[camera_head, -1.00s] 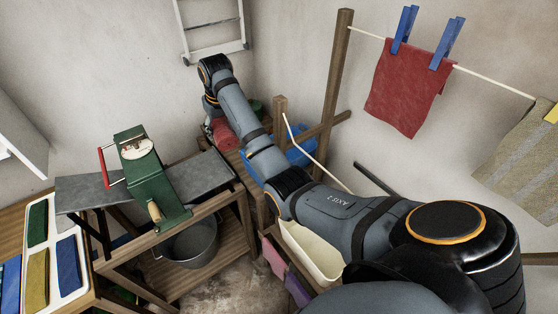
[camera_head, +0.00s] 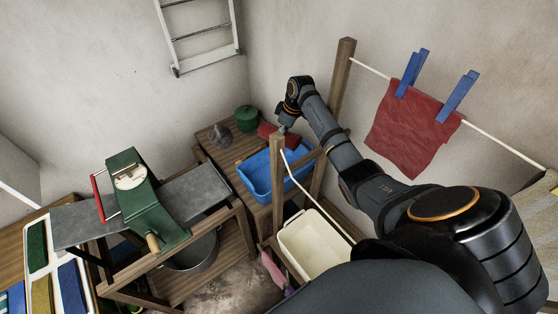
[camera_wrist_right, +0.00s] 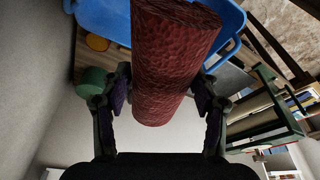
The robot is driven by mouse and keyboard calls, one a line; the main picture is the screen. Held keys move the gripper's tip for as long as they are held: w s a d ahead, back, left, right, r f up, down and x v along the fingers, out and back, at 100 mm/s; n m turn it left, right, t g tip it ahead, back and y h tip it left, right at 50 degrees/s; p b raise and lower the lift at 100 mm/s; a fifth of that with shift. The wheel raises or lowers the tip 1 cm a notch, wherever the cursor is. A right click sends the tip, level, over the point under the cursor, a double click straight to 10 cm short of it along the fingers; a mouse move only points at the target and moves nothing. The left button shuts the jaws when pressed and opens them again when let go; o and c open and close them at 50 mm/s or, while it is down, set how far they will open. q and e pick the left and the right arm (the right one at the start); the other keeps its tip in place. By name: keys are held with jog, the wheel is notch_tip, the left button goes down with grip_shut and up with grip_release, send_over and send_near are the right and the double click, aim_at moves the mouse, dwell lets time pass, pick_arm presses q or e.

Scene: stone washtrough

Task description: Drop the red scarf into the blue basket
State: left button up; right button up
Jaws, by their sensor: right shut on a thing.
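The red scarf is a thick roll (camera_wrist_right: 170,70), held between the two fingers of my right gripper (camera_wrist_right: 160,90) in the right wrist view. In the head view its red end (camera_head: 267,131) shows beside my right gripper (camera_head: 287,118), at the far rim of the blue basket (camera_head: 262,176). The basket stands on a wooden bench, and its visible inside looks empty. In the wrist view the basket (camera_wrist_right: 92,12) lies behind the roll. Whether the roll is fully over the basket is unclear. My left gripper is not in view.
A wooden post (camera_head: 277,185) stands in front of the basket. A green pot (camera_head: 246,118) and a grey object (camera_head: 220,137) are on the bench. A cream tub (camera_head: 315,245) is nearer. A red cloth (camera_head: 410,128) hangs from a line at right.

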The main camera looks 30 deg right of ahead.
jog(key=shift+s+d+f, duration=0.1)
jog(key=shift+s+f, duration=0.05)
jog(key=shift+s, duration=0.1)
jog(key=shift+s+f, duration=0.1)
jog(key=shift+f, duration=0.2)
jog(key=shift+f+b, duration=0.4)
jog(key=shift+b, duration=0.05)
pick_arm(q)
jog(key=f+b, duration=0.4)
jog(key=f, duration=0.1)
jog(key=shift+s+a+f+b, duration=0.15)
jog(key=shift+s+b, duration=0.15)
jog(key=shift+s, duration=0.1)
pick_arm(e)
notch_tip(320, 180, down, 5)
jog(key=shift+r, duration=0.2)
jog(key=o, duration=1.5)
